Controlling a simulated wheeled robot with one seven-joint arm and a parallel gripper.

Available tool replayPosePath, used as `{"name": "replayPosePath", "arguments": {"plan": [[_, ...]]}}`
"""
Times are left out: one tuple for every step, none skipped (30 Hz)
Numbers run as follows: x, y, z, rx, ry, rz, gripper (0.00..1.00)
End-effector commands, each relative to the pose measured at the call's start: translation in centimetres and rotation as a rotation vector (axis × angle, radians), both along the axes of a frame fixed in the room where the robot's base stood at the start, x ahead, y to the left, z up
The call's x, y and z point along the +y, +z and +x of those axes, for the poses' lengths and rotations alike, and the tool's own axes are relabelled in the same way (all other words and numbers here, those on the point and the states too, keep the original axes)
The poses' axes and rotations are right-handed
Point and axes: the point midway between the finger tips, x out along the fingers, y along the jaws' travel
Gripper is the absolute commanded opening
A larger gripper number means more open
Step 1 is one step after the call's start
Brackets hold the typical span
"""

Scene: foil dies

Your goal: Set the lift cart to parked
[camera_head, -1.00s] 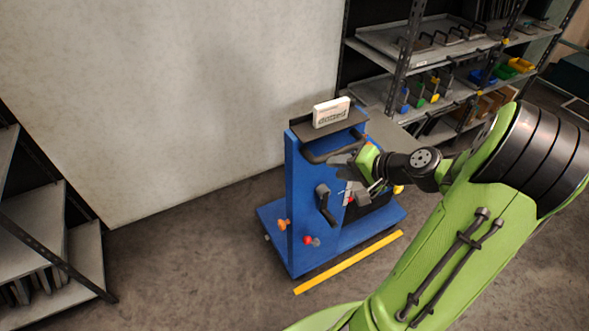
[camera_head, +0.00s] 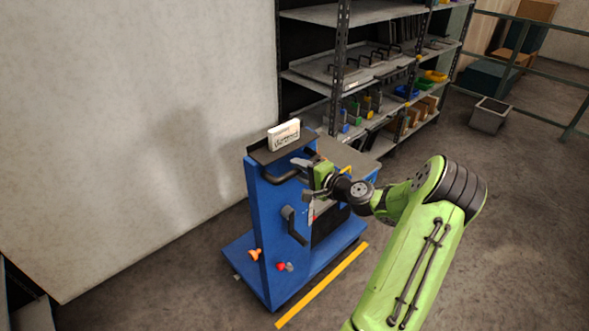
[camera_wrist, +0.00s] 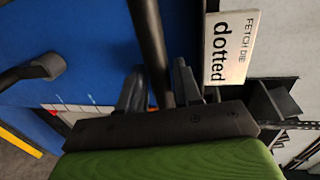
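The blue lift cart (camera_head: 262,225) stands upright on the floor by the pale wall. Its dark push handle (camera_head: 280,178) runs along the top near edge, and it also shows in the wrist view (camera_wrist: 148,35). My gripper (camera_head: 307,167) is at the right part of this handle. In the wrist view its two dark fingers (camera_wrist: 160,88) lie close on either side of the bar and appear shut on it. A dark crank-like lever (camera_head: 293,225), an orange knob (camera_head: 255,254) and a red knob (camera_head: 283,267) are on the cart's near face.
A white sign (camera_head: 284,135) reading "Fetch die dotted" stands on the cart's top. A yellow floor line (camera_head: 322,286) runs beside the base. Shelving (camera_head: 345,75) with bins stands behind. A grey bin (camera_head: 489,115) is far right. The floor at right is open.

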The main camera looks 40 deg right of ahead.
Motion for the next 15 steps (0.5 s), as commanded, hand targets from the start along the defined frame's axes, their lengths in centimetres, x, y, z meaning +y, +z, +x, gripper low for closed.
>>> {"name": "replayPosePath", "arguments": {"plan": [[0.1,-0.3,0.9,0.000,0.002,0.000,0.34],[0.1,-0.3,1.3,0.000,0.002,-0.001,0.34],[0.1,-0.4,1.7,0.001,0.001,-0.002,0.34],[0.1,-0.5,2.0,0.001,0.000,-0.001,0.34],[0.1,-0.5,2.2,0.000,0.000,0.000,0.34],[0.1,-0.5,2.4,0.000,0.000,0.000,0.34],[0.1,-0.5,2.5,0.000,0.000,0.001,0.34],[0.1,-0.5,2.5,0.000,0.000,0.001,0.34],[0.1,-0.5,2.5,0.001,0.000,0.001,0.34],[0.1,-0.5,2.5,0.001,-0.001,0.001,0.34],[0.1,-0.5,2.5,0.001,0.000,0.001,0.34],[0.1,-0.5,2.5,0.001,0.000,0.001,0.34],[0.1,-0.5,2.5,0.001,0.000,0.001,0.34],[0.1,-0.5,2.5,0.001,0.000,0.000,0.31],[0.1,-0.5,2.5,0.001,0.000,0.000,0.24]]}}
